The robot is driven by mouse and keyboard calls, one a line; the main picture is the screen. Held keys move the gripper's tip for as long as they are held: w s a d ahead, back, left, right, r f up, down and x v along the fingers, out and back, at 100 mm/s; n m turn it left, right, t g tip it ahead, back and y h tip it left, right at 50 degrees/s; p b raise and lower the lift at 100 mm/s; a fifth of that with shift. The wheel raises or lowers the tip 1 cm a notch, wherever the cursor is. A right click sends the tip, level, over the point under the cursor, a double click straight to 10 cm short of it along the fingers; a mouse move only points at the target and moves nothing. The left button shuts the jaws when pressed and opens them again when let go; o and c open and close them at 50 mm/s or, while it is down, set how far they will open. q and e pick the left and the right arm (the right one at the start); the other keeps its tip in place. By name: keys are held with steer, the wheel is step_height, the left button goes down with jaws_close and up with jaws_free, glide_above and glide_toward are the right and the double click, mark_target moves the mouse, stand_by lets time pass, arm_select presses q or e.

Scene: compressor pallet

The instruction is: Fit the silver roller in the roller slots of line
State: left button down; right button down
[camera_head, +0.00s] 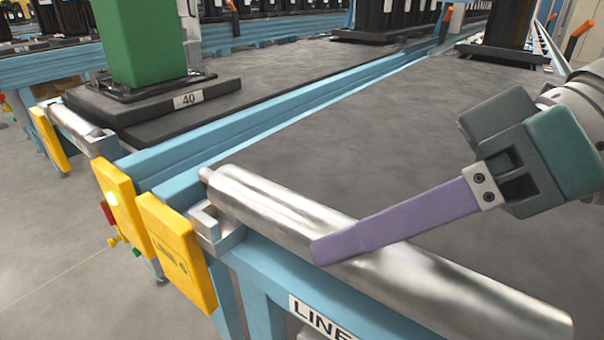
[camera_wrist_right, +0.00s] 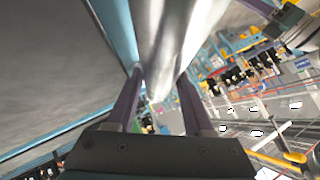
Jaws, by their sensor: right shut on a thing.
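The silver roller (camera_head: 270,205) lies slantwise across the near end of the blue-framed line (camera_head: 262,300), from the centre left to the lower right. My right gripper (camera_head: 335,242) is shut on it, with one purple finger across its side. In the right wrist view the roller (camera_wrist_right: 165,35) runs between both fingers. A grey metal slot bracket (camera_head: 216,230) sits on the frame at the left. The roller's left end, with its thin pin (camera_head: 205,174), is above and behind this bracket, seemingly not in it. The slot at the other end is hidden. My left gripper is not in view.
Yellow plates (camera_head: 178,250) stand at the left of the bracket. A neighbouring line carries a green block on a dark pallet (camera_head: 150,105) marked 40. The grey line surface (camera_head: 370,110) behind the roller is mostly clear, with dark loads at its far end.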

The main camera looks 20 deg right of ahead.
mark_target(362, 269)
steer(key=shift+r+p, duration=0.1)
steer(key=shift+p, duration=0.4)
stand_by(0.7)
steer(key=shift+p, duration=0.3)
steer(key=shift+p, duration=0.35)
stand_by(0.4)
steer(key=shift+f+b, duration=0.4)
steer(key=shift+f, duration=0.15)
steer(key=shift+f+b, duration=0.95)
steer(key=shift+f, duration=0.5)
steer(key=shift+f+b, duration=0.35)
steer(key=shift+f, duration=0.15)
steer(key=shift+c, duration=2)
jaws_free()
steer(key=shift+o, duration=0.8)
steer(key=shift+f, duration=0.1)
steer(key=shift+o, duration=0.2)
